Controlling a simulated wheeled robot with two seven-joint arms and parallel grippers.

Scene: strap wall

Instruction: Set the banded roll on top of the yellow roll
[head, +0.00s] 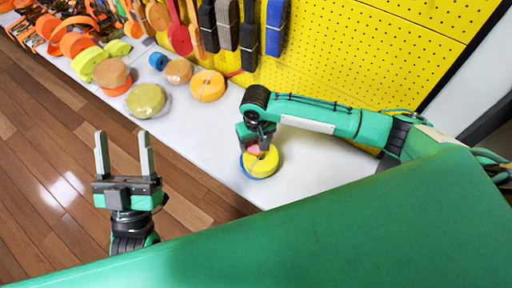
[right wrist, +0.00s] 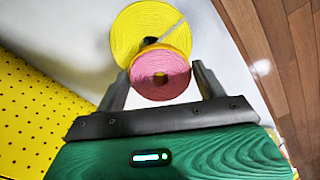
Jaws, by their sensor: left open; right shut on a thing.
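A small roll with a pink face and a yellow-orange rim (right wrist: 160,88), which I take for the banded roll, sits between the fingers of my right gripper (right wrist: 160,74). My right gripper (head: 257,143) is shut on it, and a little pink (head: 253,149) shows below it in the head view. The larger yellow roll (right wrist: 137,30) lies flat on the white surface just beyond and overlaps the small roll in view. It also shows in the head view (head: 265,167), with a blue part on its left. Whether the two rolls touch is unclear. My left gripper (head: 123,142) is open and empty over the floor.
Several other rolls, including a yellow-green one (head: 146,100) and an orange one (head: 207,86), lie on the white tabletop (head: 200,125) further left. Straps hang on the yellow pegboard (head: 350,50) behind. The tabletop around the yellow roll is mostly clear.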

